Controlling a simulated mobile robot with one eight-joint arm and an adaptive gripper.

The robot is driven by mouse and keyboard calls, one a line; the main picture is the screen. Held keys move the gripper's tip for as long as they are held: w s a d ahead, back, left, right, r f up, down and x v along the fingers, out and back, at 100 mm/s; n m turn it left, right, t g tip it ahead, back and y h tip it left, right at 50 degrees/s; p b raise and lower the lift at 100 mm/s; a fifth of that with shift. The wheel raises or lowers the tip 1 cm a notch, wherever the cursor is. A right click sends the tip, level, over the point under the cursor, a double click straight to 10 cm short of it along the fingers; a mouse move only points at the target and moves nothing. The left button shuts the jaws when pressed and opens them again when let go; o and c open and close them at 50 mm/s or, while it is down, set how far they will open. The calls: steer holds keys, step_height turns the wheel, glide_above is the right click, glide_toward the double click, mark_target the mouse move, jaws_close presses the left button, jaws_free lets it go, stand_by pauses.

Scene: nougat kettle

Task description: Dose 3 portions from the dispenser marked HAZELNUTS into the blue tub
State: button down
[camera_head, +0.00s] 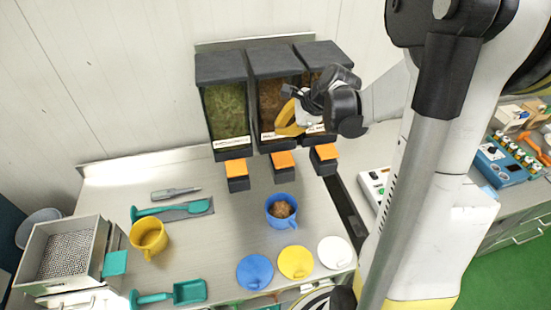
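Three dark-lidded dispensers stand in a row at the back. The left dispenser (227,115) holds green pieces; the middle dispenser (270,100) holds brown pieces. The right dispenser (322,60) is mostly hidden by my arm. Their white labels are too small to read for certain, so I cannot tell which says HAZELNUTS. Each has an orange-topped outlet. The blue tub (270,222) stands upright on the counter, just in front of and below the middle outlet (284,161), with brown pieces in it. My gripper (288,128) has yellow fingers in front of the middle dispenser's lower part, above its outlet; its opening is unclear.
A yellow tub (149,238) stands to the left. Blue (255,272), yellow (296,262) and white (335,252) discs lie in front. Teal scoops (189,292) and a sieve box (62,255) are at the left. A dark slot (347,209) runs right of the tub.

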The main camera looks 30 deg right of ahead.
mark_target(280, 155)
steer(key=shift+d, duration=0.2)
step_height(280, 155, down, 9)
steer(key=b, duration=0.6)
steer(key=shift+a+b, duration=0.1)
steer(key=shift+b, duration=0.3)
stand_by(1.1)
steer(key=shift+f+b, duration=0.35)
steer(key=shift+b, duration=0.15)
steer(key=shift+f+b, duration=0.95)
steer(key=shift+f, duration=0.1)
stand_by(0.7)
steer(key=shift+r, duration=0.1)
steer(key=shift+r+p, duration=1.05)
steer(key=shift+r, duration=0.35)
steer(key=shift+r, duration=0.1)
